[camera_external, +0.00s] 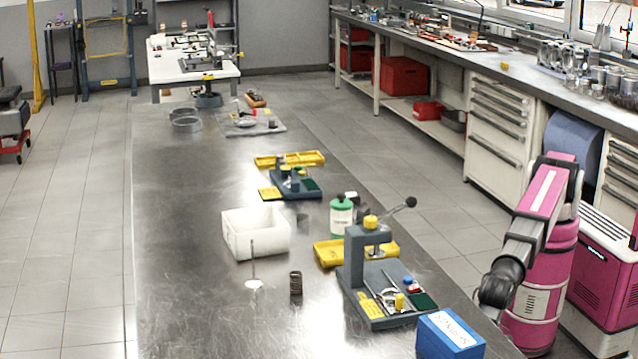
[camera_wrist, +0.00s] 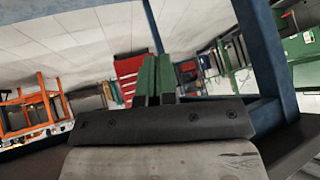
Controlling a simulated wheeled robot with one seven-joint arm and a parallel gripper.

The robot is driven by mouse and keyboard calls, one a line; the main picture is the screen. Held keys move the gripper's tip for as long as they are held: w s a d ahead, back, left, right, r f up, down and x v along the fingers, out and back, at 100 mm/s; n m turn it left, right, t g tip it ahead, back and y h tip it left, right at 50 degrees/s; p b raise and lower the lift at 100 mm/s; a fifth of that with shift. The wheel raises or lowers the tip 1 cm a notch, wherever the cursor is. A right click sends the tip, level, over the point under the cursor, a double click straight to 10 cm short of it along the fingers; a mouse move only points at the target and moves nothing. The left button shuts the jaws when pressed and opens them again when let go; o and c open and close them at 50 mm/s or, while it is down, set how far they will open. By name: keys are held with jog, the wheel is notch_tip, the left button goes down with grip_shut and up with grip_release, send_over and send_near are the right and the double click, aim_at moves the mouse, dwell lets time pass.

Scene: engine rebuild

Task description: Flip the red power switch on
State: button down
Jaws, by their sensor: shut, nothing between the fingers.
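I cannot clearly make out a red power switch in either view. In the external view, a small red and blue piece (camera_external: 408,283) sits on the base of the grey bench press (camera_external: 355,262), too small to identify. My arm stands at the right of the bench, its dark wrist low beside the blue box; my gripper is not clearly visible there. In the wrist view, the green fingers of my gripper (camera_wrist: 155,78) are together with nothing between them. They point toward the room, where a red cabinet (camera_wrist: 127,76) stands in the background.
A blue box (camera_external: 450,335) stands at the bench's near right corner. A white bin (camera_external: 236,242), a dark spring (camera_external: 296,284), a green-and-white bottle (camera_external: 341,218) and yellow trays (camera_external: 328,254) are on the metal bench. Its left side is clear. In the wrist view, a blue post (camera_wrist: 262,50) rises at right.

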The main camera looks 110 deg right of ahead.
jog(key=s+a+r+n+t+h, duration=0.1)
jog(key=s+a+r+n, duration=0.25)
jog(key=a+r, duration=0.45)
jog(key=s+a+r+n+t+h, duration=0.15)
jog(key=a+r+n, duration=0.25)
jog(key=a+r, duration=0.4)
jog(key=w+d+r+m+g+h, duration=0.1)
jog(key=w+d+r+m, duration=0.45)
jog(key=d+r, duration=0.45)
jog(key=w+d+r+m+g+h, duration=0.1)
jog(key=w+d+r+m, duration=0.6)
jog(key=d, duration=0.6)
jog(key=n, duration=0.1)
send_over(413, 287)
jog(key=s, duration=0.1)
notch_tip(413, 287, down, 7)
jog(key=shift+s+f, duration=0.1)
jog(key=shift+s, duration=0.05)
jog(key=shift+s+f, duration=0.15)
jog(key=shift+f, duration=0.45)
jog(key=shift+s+f, duration=0.15)
jog(key=shift+f, duration=1.2)
